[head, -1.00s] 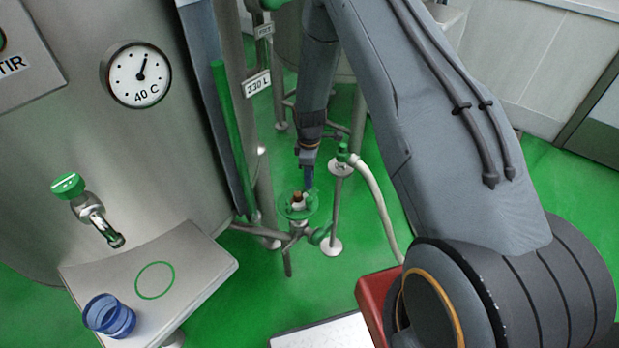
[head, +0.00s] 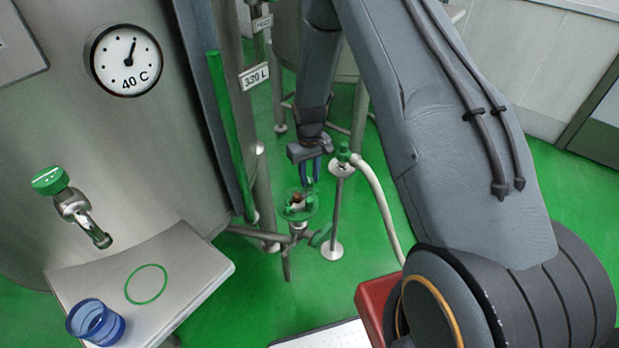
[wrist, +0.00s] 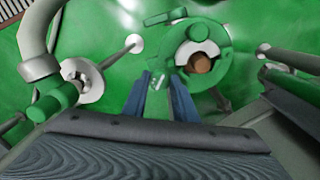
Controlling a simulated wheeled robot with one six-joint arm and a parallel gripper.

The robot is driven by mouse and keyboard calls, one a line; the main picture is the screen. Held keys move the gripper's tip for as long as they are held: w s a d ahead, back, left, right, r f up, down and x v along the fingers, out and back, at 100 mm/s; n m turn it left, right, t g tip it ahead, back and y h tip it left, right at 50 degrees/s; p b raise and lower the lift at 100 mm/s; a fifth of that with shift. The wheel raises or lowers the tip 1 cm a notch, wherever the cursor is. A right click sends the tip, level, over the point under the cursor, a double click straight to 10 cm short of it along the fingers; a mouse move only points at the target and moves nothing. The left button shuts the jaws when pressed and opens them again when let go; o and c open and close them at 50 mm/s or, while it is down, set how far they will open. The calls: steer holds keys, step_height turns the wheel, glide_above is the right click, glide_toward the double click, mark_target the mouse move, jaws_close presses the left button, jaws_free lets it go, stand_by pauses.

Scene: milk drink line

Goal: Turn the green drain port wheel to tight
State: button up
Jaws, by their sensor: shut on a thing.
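The green drain port wheel (head: 287,209) is low on the pipework beside the tank, with a white and brown centre. In the wrist view the wheel (wrist: 221,76) is a green ring around that centre, with a green lug sticking out at upper left. My gripper (head: 308,182) reaches down to the wheel's far side. In the wrist view its blue fingers (wrist: 160,82) stand at the wheel's near-left edge, shut on a small green part with white marks between them. The exact contact is partly hidden by the fingers.
A green-topped post with a white hose (head: 375,190) stands right of the wheel. A tank with a dial (head: 126,60), a tap (head: 75,205) and a shelf (head: 195,265) with a blue cup (head: 95,322) are at left. A red box (head: 373,305) is near my arm.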

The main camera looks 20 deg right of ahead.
mark_target(309, 180)
steer(key=m+b, duration=0.1)
steer(key=m, duration=0.4)
steer(key=shift+w+m, duration=0.1)
steer(key=shift+m, duration=0.2)
steer(key=shift+m+b, duration=0.35)
steer(key=shift+m, duration=1.85)
steer(key=o, duration=1)
steer(key=shift+o, duration=0.2)
steer(key=shift+r, duration=0.1)
steer(key=shift+r+b, duration=0.65)
steer(key=shift+r, duration=3.2)
